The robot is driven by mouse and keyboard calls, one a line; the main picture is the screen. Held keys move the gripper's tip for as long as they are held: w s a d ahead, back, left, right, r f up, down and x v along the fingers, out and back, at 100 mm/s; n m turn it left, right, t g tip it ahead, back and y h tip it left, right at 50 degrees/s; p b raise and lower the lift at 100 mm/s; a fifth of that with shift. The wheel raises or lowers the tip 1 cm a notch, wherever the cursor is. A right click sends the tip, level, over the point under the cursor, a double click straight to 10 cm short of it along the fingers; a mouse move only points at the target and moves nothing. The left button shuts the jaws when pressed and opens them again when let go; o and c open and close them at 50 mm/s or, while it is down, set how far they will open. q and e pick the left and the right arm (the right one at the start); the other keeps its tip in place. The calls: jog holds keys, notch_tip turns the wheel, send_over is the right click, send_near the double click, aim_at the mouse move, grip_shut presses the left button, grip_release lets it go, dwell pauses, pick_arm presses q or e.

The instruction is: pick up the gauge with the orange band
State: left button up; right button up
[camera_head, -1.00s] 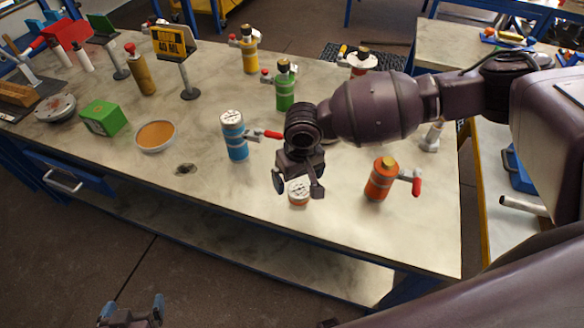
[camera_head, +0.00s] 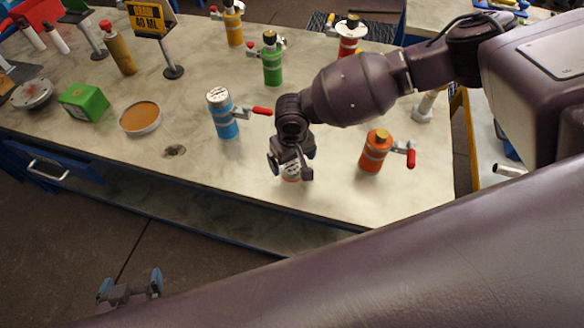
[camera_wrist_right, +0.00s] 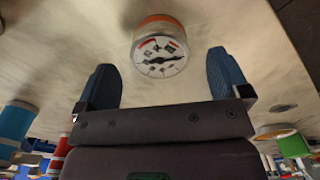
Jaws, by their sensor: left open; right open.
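The gauge with the orange band (camera_wrist_right: 160,46) shows at the top middle of the right wrist view, with a white dial face, black needle and orange band behind. In the head view the gauge (camera_head: 291,174) stands on the table, partly hidden by my right gripper (camera_head: 290,170). In the wrist view my right gripper (camera_wrist_right: 161,62) is open, its two blue-padded fingers apart on either side of the gauge; the gauge appears beyond the fingertips, and I see no contact. My left gripper (camera_head: 130,286) is open and empty at the lower left, away from the table.
A blue vessel (camera_head: 224,118) stands left of my right gripper and an orange vessel (camera_head: 375,152) right of it, both with red-handled valves. A green vessel (camera_head: 272,64) is behind. A round dish (camera_head: 140,117) and a green box (camera_head: 84,102) are farther left.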

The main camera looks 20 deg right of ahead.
jog(key=shift+f, duration=1.35)
jog(key=c, duration=1)
notch_tip(320, 180, up, 19)
jog(key=p, duration=0.2)
notch_tip(320, 180, up, 4)
send_over(292, 165)
jog(key=d, duration=0.2)
jog(key=shift+s+d+f+m, duration=0.1)
jog(key=shift+s+d+m, duration=0.2)
jog(key=shift+d, duration=0.4)
jog(key=shift+s+d+f+m, duration=0.15)
jog(key=shift+d+m, duration=0.3)
jog(key=shift+d, duration=0.25)
jog(key=shift+s+d+f+m, duration=0.1)
jog(key=shift+s+d+m, duration=0.2)
jog(key=shift+d, duration=0.4)
